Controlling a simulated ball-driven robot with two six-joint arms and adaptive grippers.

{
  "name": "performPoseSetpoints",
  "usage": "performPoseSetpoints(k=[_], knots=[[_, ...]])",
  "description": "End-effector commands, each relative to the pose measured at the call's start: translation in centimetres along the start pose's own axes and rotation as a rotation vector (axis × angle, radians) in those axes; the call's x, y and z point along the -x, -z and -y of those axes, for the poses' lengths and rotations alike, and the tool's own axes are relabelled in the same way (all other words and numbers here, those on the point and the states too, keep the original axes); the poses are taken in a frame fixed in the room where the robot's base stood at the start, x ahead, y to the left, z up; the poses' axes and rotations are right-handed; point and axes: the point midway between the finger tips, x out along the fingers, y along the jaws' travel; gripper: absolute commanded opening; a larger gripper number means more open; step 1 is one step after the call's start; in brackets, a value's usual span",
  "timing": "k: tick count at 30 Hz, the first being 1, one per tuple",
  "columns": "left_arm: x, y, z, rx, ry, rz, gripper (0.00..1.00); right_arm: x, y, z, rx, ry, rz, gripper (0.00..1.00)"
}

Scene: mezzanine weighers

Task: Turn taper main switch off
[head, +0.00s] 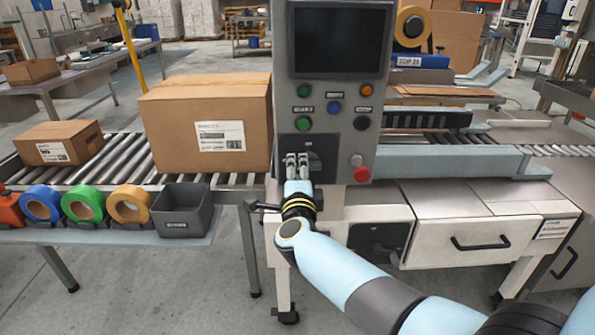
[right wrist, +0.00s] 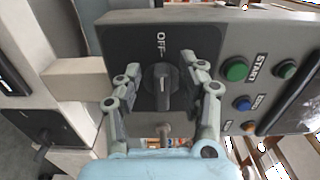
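The taper main switch is a dark rotary knob (right wrist: 160,88) on a black plate with an OFF label in the right wrist view. Its grip bar runs roughly up and down there; I cannot tell which end is the pointer. In the head view the switch's black plate (head: 328,143) is low on the grey control panel (head: 280,60), with the knob mostly hidden by my gripper. My right gripper (head: 297,160) is in front of it. In the right wrist view its fingers (right wrist: 163,82) are open, one on each side of the knob, with gaps visible. My left gripper is not in view.
A red button (head: 361,173) sits right of the switch. Green (head: 303,124), blue, black and orange buttons are above it. A large carton (head: 206,125) stands on the rollers at left. Tape rolls (head: 83,203) and a dark bin (head: 182,210) line the front shelf.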

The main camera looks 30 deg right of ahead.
Motion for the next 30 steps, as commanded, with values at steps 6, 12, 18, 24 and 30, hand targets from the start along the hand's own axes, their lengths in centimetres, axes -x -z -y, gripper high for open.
performPoseSetpoints(k=[6, 12, 18, 24, 30], knots=[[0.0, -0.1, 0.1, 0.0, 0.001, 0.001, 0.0, 0.0, 0.0, 0.1, -0.001, 0.002, -0.001, 0.4], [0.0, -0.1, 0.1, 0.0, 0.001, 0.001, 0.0, 2.4, 0.0, 0.0, -0.003, 0.0, 0.0, 0.4], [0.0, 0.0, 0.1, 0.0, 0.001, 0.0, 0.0, 5.9, 0.0, -0.1, -0.002, -0.001, 0.0, 0.4], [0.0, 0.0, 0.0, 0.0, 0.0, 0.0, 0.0, 7.4, 0.0, 0.0, -0.001, 0.0, 0.0, 0.4], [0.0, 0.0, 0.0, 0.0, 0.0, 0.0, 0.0, 7.5, 0.0, 0.0, 0.0, 0.001, 0.0, 0.4]])
